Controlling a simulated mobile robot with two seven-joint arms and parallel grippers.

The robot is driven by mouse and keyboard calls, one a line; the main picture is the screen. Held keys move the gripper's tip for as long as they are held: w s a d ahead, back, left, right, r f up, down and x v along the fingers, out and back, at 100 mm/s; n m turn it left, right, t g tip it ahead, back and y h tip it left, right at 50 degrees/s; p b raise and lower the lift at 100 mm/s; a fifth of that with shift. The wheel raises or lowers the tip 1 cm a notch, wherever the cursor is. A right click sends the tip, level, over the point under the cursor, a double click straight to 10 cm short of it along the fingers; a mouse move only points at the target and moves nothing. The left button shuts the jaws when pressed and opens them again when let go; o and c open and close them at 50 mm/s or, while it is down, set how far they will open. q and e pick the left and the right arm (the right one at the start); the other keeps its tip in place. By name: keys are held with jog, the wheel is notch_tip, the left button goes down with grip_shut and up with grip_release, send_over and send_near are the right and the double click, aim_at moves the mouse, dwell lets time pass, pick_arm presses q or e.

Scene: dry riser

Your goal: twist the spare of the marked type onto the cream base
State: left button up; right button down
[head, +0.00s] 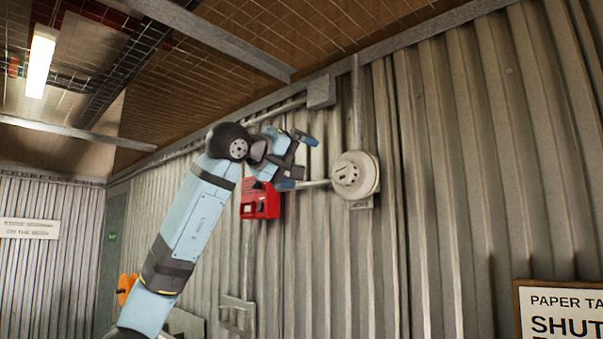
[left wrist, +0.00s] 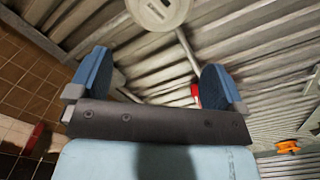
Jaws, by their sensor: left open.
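The cream base (head: 355,175) is a round disc with dark slots on its face, fixed to the corrugated wall. It also shows at the top of the left wrist view (left wrist: 158,12), partly cut off. My left gripper (head: 298,162) is open and empty, to the left of the base and apart from it. In the left wrist view its two blue fingers (left wrist: 158,78) stand wide apart, with the base beyond them. I see no spare in either view. My right gripper is not in view.
A red box (head: 261,201) is on the wall just below my left gripper. Metal conduit (head: 358,105) and a grey junction box (head: 321,91) run near the base. An orange object (head: 126,288) is at lower left. A framed sign (head: 560,310) is at lower right.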

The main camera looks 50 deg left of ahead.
aim_at(340, 171)
pick_arm(q)
jog(key=w+p, duration=0.1)
jog(key=w, duration=0.3)
jog(key=w+p, duration=0.1)
jog(key=w, duration=0.3)
jog(key=w+p, duration=0.1)
jog(key=w, duration=0.3)
jog(key=shift+w+a, duration=0.3)
jog(key=shift+w, duration=0.05)
jog(key=shift+w+a, duration=0.15)
jog(key=shift+w, duration=0.5)
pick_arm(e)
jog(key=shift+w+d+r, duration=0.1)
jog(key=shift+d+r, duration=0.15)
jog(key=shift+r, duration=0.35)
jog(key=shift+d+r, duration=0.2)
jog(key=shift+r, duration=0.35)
pick_arm(q)
jog(key=shift+c, duration=0.5)
jog(key=c, duration=1)
jog(key=shift+o, duration=0.2)
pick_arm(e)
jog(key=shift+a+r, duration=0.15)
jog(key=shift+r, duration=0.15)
pick_arm(q)
jog(key=shift+r+p, duration=0.1)
jog(key=shift+p, duration=0.5)
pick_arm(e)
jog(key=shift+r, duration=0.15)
